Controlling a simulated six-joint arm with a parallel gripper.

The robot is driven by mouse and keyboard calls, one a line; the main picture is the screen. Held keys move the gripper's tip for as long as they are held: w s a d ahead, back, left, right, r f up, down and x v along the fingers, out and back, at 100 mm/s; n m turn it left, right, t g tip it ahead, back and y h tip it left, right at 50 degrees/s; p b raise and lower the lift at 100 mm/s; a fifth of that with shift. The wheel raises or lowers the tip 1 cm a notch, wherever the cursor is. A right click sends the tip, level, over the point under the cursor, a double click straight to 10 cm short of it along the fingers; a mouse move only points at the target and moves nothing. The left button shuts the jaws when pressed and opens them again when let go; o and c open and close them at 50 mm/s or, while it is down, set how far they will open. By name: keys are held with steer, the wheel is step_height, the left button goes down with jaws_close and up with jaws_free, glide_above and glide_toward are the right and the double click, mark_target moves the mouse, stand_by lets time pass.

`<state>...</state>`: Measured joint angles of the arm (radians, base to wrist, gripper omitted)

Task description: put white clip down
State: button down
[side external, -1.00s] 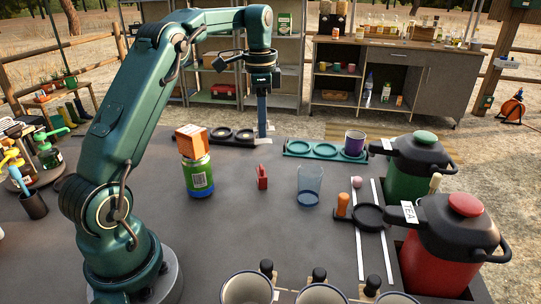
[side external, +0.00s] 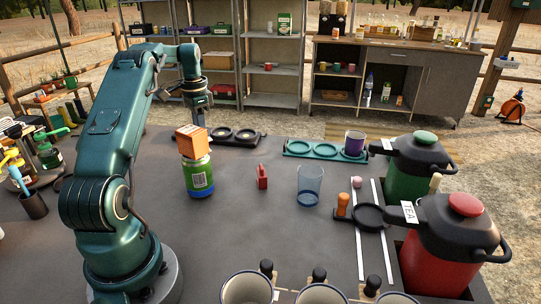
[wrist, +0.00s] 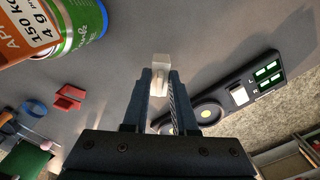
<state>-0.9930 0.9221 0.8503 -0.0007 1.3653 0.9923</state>
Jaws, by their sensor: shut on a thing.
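The white clip (wrist: 158,72) is between the fingertips of my gripper (wrist: 160,88) in the wrist view, which is shut on it. In the side external view my gripper (side external: 198,116) is just behind the orange box on the jar, and the box hides its tips and the clip. How high the clip is above the table cannot be told.
A red clip (side external: 262,177) and a clear glass (side external: 310,185) stand on open grey table.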

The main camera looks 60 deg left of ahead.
steer(key=shift+f, duration=1.9)
steer(key=shift+f, duration=0.1)
steer(key=c, duration=0.7)
jaws_free()
